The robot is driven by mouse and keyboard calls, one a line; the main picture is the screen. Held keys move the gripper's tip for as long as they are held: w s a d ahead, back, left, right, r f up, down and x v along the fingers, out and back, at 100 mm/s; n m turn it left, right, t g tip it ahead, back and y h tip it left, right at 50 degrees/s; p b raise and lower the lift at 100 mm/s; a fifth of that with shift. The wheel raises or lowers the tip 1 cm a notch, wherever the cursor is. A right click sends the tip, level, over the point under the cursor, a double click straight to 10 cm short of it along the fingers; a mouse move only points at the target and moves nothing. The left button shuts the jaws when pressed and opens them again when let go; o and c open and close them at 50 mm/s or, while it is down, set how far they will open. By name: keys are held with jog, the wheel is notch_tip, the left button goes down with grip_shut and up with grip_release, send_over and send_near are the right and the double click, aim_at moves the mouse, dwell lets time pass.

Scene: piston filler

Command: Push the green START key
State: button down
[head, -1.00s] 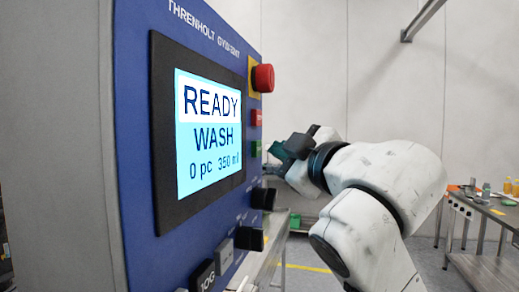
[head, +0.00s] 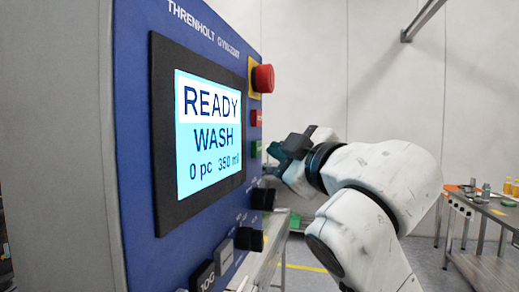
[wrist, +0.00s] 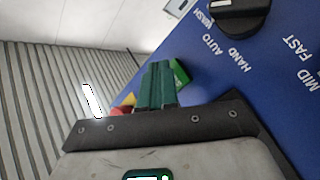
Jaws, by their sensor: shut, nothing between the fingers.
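The green START key (head: 256,149) is on the blue panel's right side, just below a red key. My gripper (head: 271,151) is shut and empty, its dark fingertips a little right of the green key in the head view. In the wrist view the shut fingers (wrist: 158,66) point at the panel, and the green key (wrist: 181,71) shows just right of their tips, partly hidden by them. I cannot tell whether the tips touch it. The screen (head: 209,135) reads READY, WASH, 0 pc 350 ml.
A red mushroom button (head: 263,78) on a yellow plate sits above the red key (head: 256,118). Black selector knobs (head: 262,198) and a JOG key (head: 203,276) are lower on the panel. A table with bottles (head: 490,205) stands far right.

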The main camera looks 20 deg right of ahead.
jog(key=shift+w+a, duration=0.15)
jog(key=shift+a, duration=0.05)
jog(key=shift+w+a, duration=0.25)
jog(key=shift+a, duration=0.1)
dwell(0.8)
dwell(0.3)
jog(key=shift+s+d, duration=0.5)
jog(key=shift+d, duration=0.15)
jog(key=s+d, duration=0.1)
jog(key=d, duration=0.1)
jog(key=s+d, duration=0.2)
jog(key=shift+p, duration=0.35)
dwell(0.7)
